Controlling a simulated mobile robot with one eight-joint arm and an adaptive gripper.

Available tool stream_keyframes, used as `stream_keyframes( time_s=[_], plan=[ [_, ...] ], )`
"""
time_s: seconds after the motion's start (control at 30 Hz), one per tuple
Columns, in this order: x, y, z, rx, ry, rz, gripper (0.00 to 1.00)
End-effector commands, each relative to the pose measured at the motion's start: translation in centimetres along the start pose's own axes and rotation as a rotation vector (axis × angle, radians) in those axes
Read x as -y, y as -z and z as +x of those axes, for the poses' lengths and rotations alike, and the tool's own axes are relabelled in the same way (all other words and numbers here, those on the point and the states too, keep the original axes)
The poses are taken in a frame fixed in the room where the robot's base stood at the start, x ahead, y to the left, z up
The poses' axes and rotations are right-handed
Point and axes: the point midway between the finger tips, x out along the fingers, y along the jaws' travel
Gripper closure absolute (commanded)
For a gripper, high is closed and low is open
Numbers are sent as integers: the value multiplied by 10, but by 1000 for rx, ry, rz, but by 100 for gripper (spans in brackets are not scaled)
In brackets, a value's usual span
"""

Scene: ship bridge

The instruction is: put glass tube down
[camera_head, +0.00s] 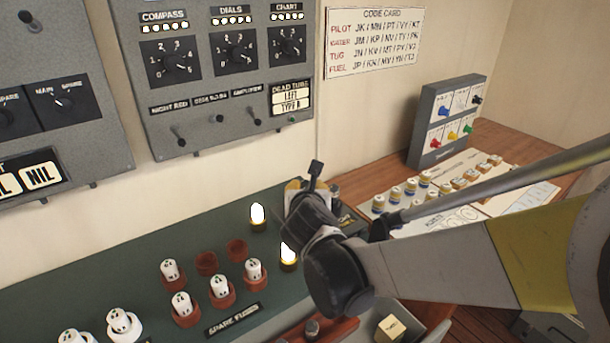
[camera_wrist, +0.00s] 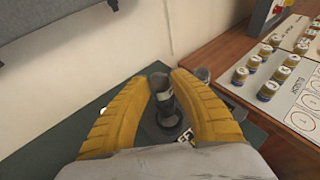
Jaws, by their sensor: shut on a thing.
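My gripper (camera_wrist: 160,92) has its two yellow fingers closed around the sides of a dark, upright cylinder, which I take to be the glass tube (camera_wrist: 164,100). It has a paler band and a dark round part beneath it. I cannot tell whether its lower end touches the green panel top or a socket. In the head view my gripper (camera_head: 310,188) is over the far right end of the green panel (camera_head: 130,255), and my own wrist hides most of the tube.
Two glowing lamps (camera_head: 257,215) stand left of my gripper. White fuses (camera_head: 220,287) in red-brown holders fill the panel's front. A wooden desk (camera_head: 375,160) on the right carries several small jars (camera_head: 395,193). A grey switch box (camera_head: 215,70) hangs on the wall behind.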

Motion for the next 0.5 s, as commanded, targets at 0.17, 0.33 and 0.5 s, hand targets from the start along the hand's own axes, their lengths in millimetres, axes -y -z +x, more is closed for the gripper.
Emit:
stream_keyframes(
  time_s=[0.17,0.33,0.5],
  plan=[
    [0,21,9,0,0,0,100],
    [0,39,16,0,0,0,100],
    [0,36,15,0,0,-1,100]
  ],
)
